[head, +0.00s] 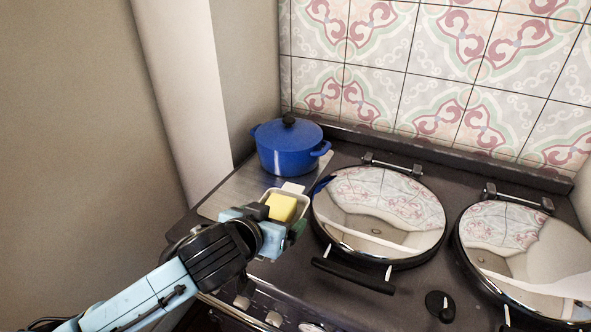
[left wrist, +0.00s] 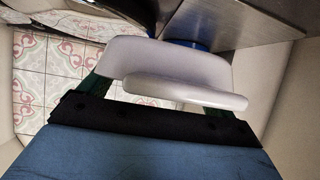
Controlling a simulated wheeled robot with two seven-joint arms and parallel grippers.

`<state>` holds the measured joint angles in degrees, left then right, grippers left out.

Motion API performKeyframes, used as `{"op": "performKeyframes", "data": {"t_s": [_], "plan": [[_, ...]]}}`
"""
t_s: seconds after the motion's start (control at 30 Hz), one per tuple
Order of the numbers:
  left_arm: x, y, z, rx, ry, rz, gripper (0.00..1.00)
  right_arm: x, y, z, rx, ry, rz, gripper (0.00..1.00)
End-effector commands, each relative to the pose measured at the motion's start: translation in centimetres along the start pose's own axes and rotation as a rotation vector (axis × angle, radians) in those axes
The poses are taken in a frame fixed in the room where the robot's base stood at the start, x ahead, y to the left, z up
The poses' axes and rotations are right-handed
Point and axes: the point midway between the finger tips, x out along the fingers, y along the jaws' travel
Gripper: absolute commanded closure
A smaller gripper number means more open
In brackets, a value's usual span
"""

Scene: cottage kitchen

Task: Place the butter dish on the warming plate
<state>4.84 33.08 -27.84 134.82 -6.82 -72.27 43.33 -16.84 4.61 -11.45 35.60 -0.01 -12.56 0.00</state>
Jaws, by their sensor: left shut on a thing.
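The butter dish (head: 303,198) is a small white dish with a block of yellow butter (head: 281,207) in it. My left gripper (head: 278,226) is shut on the dish near the front edge of the warming plate. The white dish also shows large between the fingers in the left wrist view (left wrist: 165,62). The warming plate (head: 236,190) is a flat metal panel at the left end of the stove. The dish overlaps its front right part in the head view. I cannot tell for certain whether the dish touches the plate. My right gripper is not in view.
A blue lidded pot (head: 288,150) stands at the back of the warming plate. A round shiny hob lid (head: 380,212) is close to the right of the dish, with a second lid (head: 528,255) further right. The front left of the plate is bare.

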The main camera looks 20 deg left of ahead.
Motion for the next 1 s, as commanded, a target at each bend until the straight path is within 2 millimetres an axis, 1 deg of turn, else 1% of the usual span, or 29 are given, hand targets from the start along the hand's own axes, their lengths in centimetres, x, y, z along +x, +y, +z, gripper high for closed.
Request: {"op": "performKeyframes", "data": {"t_s": [0.03,0.17,0.27,0.4,0.53,0.6,0.67,0.77,0.9,1.0], "plan": [[0.5,-0.5,-0.6,0.008,0.002,0.005,0.39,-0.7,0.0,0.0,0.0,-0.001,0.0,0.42],[3.0,-2.2,-1.4,0.029,0.002,0.036,0.39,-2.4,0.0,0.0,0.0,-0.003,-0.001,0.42],[5.0,-4.4,-2.2,0.041,0.003,0.056,0.39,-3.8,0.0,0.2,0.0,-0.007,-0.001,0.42],[7.4,-8.2,-3.6,0.045,0.004,0.067,0.39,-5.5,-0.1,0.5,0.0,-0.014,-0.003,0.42],[8.6,-11.5,-4.8,0.04,0.006,0.062,0.39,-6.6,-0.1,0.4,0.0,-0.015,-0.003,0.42],[9.0,-12.7,-5.2,0.036,0.006,0.06,0.39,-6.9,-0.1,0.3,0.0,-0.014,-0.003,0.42],[9.2,-13.4,-5.4,0.034,0.006,0.058,0.39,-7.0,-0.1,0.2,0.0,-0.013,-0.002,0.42],[9.8,-14.0,-4.8,0.03,0.004,0.056,0.39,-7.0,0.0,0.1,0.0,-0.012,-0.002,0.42],[11.1,-14.1,-2.3,0.028,0.001,0.056,0.39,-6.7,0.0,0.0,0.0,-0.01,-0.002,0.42],[11.9,-14.0,-0.9,0.029,0.004,0.057,0.39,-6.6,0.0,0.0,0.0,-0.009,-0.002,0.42]]}}
